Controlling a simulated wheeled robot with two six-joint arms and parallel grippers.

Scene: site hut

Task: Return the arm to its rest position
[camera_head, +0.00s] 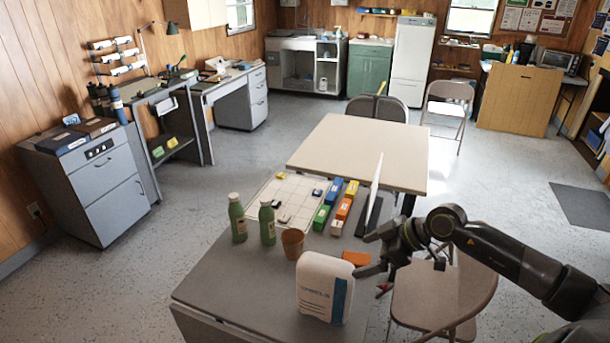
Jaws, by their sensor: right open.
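My right gripper (372,256) comes in from the right with its fingers apart and nothing between them. It is above the right edge of the grey table (222,285), to the right of a white container with a blue stripe (325,288). An orange block (356,258) lies near its fingertips; I cannot tell whether they touch. My left gripper is not in view.
Two green bottles (238,218) and a brown cup (292,243) stand on the grey table. Behind them are a white grid board (285,198), several coloured blocks (335,192) and an upright thin white panel (375,185). A folding chair (445,295) stands below my right arm.

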